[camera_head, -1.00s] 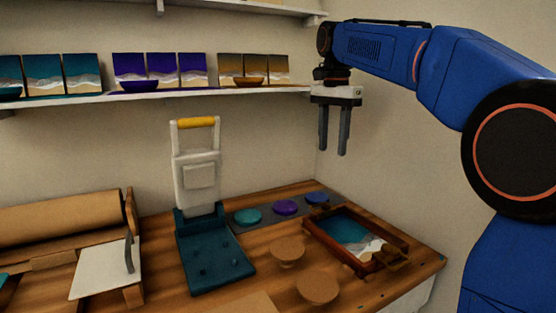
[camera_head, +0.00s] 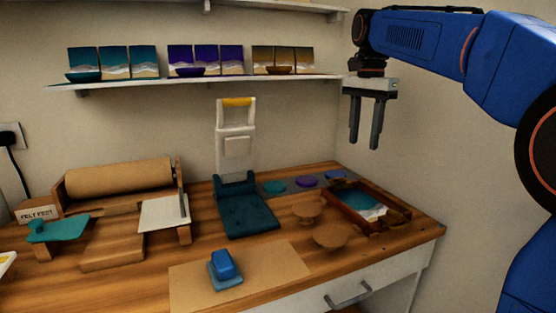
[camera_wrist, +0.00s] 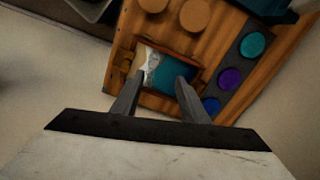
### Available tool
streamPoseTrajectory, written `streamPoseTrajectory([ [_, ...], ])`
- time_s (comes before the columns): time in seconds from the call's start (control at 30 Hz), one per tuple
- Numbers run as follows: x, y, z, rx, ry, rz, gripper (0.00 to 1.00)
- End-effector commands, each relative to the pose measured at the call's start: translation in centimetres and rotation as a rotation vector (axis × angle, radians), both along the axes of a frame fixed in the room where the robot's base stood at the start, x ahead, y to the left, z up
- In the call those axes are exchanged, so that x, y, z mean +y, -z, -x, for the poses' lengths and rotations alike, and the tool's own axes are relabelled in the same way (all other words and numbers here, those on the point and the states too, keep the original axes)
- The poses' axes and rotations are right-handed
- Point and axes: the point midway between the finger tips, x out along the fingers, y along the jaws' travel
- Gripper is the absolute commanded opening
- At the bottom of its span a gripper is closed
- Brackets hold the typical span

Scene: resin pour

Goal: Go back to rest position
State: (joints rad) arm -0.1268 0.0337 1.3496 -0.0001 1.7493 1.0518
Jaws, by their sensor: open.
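My gripper (camera_head: 365,122) is open and empty. It hangs with its fingers pointing down in the upper right of the head view, in front of the wall, above the right end of the worktop. In the wrist view my gripper (camera_wrist: 162,110) has its fingers apart with nothing between them. Below and beyond it lies a wooden tray (camera_head: 400,214) with a teal, white and sand-coloured panel (camera_head: 362,204) in it. The wrist view also shows this panel (camera_wrist: 168,70).
The wooden worktop (camera_head: 120,285) carries a teal press with a yellow handle (camera_head: 237,102), round wooden discs, a strip of coloured pots (camera_head: 307,181), a paper roll (camera_head: 120,177) and a blue block (camera_head: 223,264) on brown paper. A shelf (camera_head: 200,81) holds several panels. Air around my gripper is clear.

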Motion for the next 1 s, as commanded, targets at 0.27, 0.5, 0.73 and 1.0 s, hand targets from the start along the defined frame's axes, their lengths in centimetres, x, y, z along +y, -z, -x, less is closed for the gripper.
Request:
streamPoseTrajectory([
  [0.27, -0.7, 0.9, 2.0, -0.024, -0.057, -0.001, 0.4],
  [0.5, -1.6, 2.3, 4.8, -0.06, -0.138, 0.0, 0.4],
  [0.73, -3.0, 5.4, 9.7, -0.121, -0.272, 0.009, 0.4],
  [1.0, -4.5, 11.1, 16.6, -0.205, -0.468, 0.042, 0.4],
])
